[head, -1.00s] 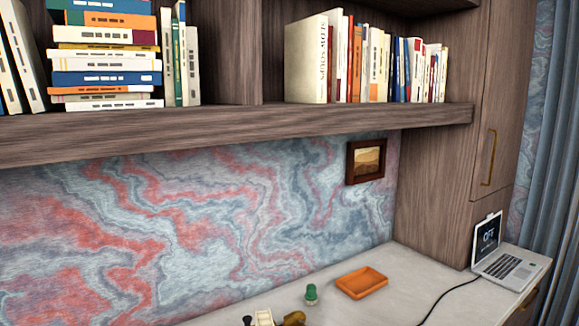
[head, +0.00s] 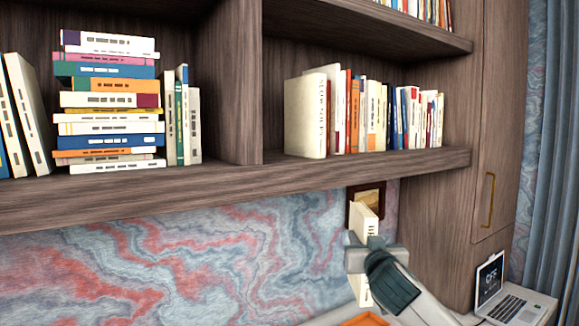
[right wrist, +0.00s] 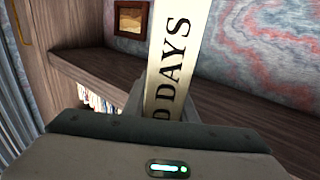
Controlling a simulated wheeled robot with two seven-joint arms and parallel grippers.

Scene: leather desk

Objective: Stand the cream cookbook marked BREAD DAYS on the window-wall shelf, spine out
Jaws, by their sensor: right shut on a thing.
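My right gripper (head: 368,250) is shut on the cream cookbook (head: 365,216), which stands upright in it below the shelf's front edge. In the right wrist view the cookbook (right wrist: 168,65) shows black letters reading "D DAYS"; the rest is hidden by the gripper. The shelf (head: 360,172) runs across the wall above the gripper. Its right bay holds a row of upright books, with a cream "SLOW SOUPS" book (head: 305,118) at the left end. My left gripper is not in view.
A divider (head: 228,90) separates the bays. A narrow bare strip lies between it and the SLOW SOUPS book. The left bay holds a book stack (head: 110,110). A picture frame (head: 375,190) hangs behind the cookbook. A laptop (head: 500,300) and orange tray (head: 365,320) are below.

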